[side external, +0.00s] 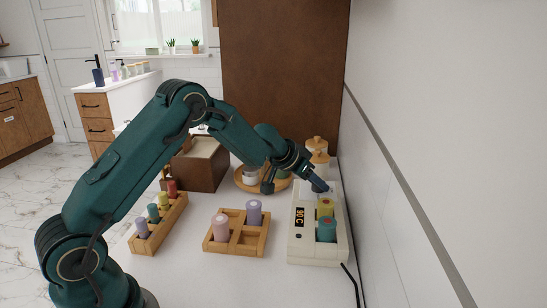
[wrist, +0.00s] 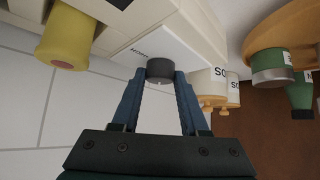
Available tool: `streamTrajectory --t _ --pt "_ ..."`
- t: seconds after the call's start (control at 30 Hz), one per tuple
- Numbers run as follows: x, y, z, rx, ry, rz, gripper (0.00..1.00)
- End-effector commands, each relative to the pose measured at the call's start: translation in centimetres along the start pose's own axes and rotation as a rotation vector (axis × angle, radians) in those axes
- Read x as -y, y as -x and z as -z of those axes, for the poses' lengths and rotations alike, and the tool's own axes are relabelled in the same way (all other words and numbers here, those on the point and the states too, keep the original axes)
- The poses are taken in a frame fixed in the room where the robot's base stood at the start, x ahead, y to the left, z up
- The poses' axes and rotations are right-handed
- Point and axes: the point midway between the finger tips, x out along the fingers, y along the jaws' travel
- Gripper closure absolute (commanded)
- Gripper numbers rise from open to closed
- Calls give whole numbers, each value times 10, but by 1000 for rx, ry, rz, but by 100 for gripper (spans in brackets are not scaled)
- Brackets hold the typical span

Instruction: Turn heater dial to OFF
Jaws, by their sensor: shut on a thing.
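The heater (side external: 316,258) is a cream box against the wall on the right in the side view, with a lit orange display (side external: 299,216) that seems to read 90 C. Its dial (wrist: 160,67) is a short dark cylinder on a pale panel in the wrist view. My gripper (wrist: 160,76) has its two blue fingers closed on either side of the dial. In the side view my gripper (side external: 321,187) reaches down at the heater's far end and hides the dial. The dial's setting cannot be read; the panel lettering is mostly covered.
A yellow cartridge (side external: 326,207) and a teal one (side external: 327,229) stand in the heater. A wooden tray (side external: 233,246) with two cylinders and a wooden rack (side external: 160,236) of several stand left. A round wooden tray (side external: 243,184) with jars is behind. A black cable (side external: 352,283) runs forward.

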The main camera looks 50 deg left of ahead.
Motion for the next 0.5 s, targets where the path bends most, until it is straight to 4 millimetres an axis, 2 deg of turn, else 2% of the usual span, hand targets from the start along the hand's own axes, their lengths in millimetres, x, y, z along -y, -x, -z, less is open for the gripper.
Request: streamTrajectory --t 0.5 --pt "-1 0 3 -9 38 38 100"
